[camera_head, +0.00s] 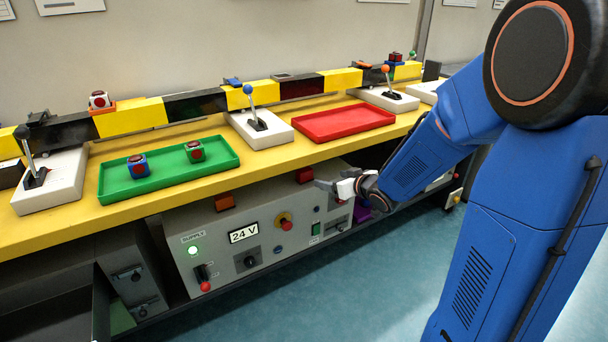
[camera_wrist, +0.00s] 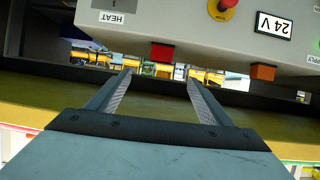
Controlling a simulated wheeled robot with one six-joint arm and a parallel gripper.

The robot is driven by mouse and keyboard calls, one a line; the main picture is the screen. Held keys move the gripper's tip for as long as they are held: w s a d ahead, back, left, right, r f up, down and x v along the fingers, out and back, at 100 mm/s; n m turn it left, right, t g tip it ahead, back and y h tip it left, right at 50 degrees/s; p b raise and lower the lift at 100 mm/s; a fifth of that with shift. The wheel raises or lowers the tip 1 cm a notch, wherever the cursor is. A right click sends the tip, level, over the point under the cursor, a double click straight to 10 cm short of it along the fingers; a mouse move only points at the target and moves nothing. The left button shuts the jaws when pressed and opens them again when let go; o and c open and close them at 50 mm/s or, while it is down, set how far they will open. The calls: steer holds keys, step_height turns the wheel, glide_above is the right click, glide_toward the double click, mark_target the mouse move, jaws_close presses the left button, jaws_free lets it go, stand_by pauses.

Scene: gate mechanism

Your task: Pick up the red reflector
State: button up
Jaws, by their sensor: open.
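A small red block (camera_head: 305,175), which looks like the red reflector, sits on top of the grey control box under the bench. In the wrist view, which is upside down, the red block (camera_wrist: 162,52) shows ahead of the fingertips and roughly centred between them. My gripper (camera_head: 326,187) is to the right of the red block in the head view, in front of the bench. In the wrist view my gripper (camera_wrist: 160,77) has its two fingers apart with nothing between them.
An orange block (camera_head: 224,201) sits on the same control box (camera_head: 262,238), farther left. The yellow bench top (camera_head: 75,216) overhangs the box. Above are a green tray (camera_head: 168,169) with two cubes, a red tray (camera_head: 345,122) and several levers.

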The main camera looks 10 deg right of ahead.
steer(key=w, duration=0.2)
glide_toward(307, 174)
steer(key=shift+y, duration=0.3)
steer(key=x, duration=0.4)
steer(key=shift+a, duration=0.15)
steer(key=shift+d+f+x, duration=0.1)
steer(key=shift+d+x, duration=0.1)
steer(key=shift+x, duration=1.3)
steer(key=shift+d+f+x, duration=0.1)
steer(key=shift+d+x, duration=0.05)
steer(key=shift+x, duration=1.35)
steer(key=shift+c, duration=0.3)
steer(key=c, duration=1.1)
steer(key=shift+r, duration=0.1)
